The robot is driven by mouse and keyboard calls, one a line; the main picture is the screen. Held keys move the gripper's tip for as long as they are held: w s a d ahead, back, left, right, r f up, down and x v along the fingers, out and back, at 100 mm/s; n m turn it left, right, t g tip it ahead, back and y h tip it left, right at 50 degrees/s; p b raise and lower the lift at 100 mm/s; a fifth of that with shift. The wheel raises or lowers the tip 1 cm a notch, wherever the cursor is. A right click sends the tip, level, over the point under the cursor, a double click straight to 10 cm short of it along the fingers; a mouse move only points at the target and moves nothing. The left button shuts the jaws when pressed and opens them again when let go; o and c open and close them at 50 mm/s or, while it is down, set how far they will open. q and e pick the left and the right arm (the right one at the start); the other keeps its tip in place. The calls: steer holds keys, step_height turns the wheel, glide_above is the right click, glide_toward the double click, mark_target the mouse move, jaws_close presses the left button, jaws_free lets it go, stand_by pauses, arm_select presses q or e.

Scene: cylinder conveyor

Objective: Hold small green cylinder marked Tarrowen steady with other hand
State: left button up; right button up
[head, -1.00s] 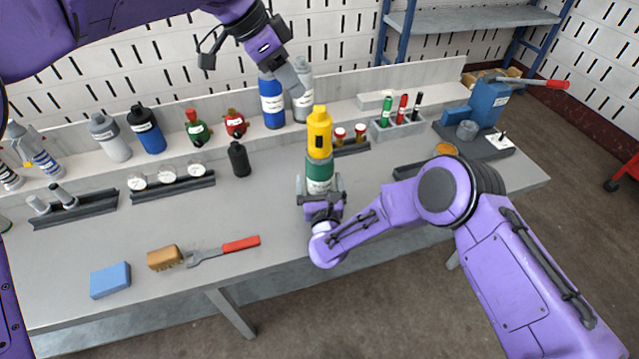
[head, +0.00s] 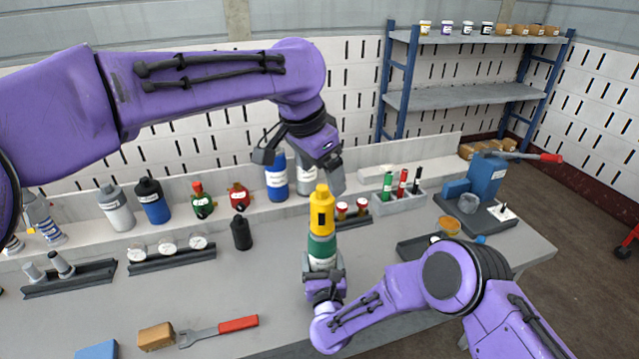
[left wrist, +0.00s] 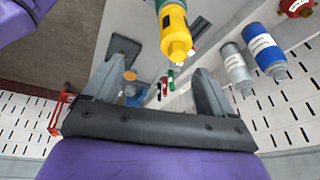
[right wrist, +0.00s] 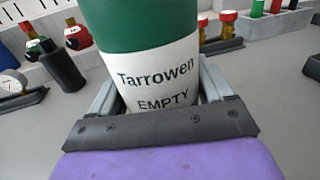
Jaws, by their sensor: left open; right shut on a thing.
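The small green cylinder (head: 321,248) stands upright on the bench with a yellow top piece (head: 321,210) on it. Its white label reads "Tarrowen EMPTY" in the right wrist view (right wrist: 150,75). My right gripper (head: 324,272) is shut around its lower body from the front. My left gripper (head: 300,165) is open and empty, above and behind the yellow piece. In the left wrist view the yellow piece (left wrist: 174,32) shows beyond the open left fingers, not between them. The cylinder's base is hidden by my right gripper.
Blue (head: 277,180) and grey (head: 306,182) bottles stand on the back ledge near my left gripper. A black bottle (head: 241,233) and a rack of gauges (head: 170,256) are to the left. A marker holder (head: 400,202) and a blue vise (head: 487,180) are to the right. A red-handled wrench (head: 238,324) lies in front.

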mark_target(322, 200)
arm_select(q)
steer(key=w+f+n, duration=0.1)
steer(key=f+n, duration=0.1)
steer(key=f, duration=0.1)
steer(key=w+f+n+t+y, duration=0.1)
steer(key=w+f+n, duration=0.1)
steer(key=f+n, duration=0.1)
steer(key=w+f+n, duration=0.2)
steer(key=f+n, duration=0.1)
steer(key=f, duration=0.2)
steer(key=shift+w+d+f+y, duration=0.2)
steer(key=shift+w+y, duration=0.05)
steer(key=shift+y, duration=0.05)
steer(key=c, duration=1.1)
steer(key=o, duration=0.8)
steer(key=shift+o, duration=0.2)
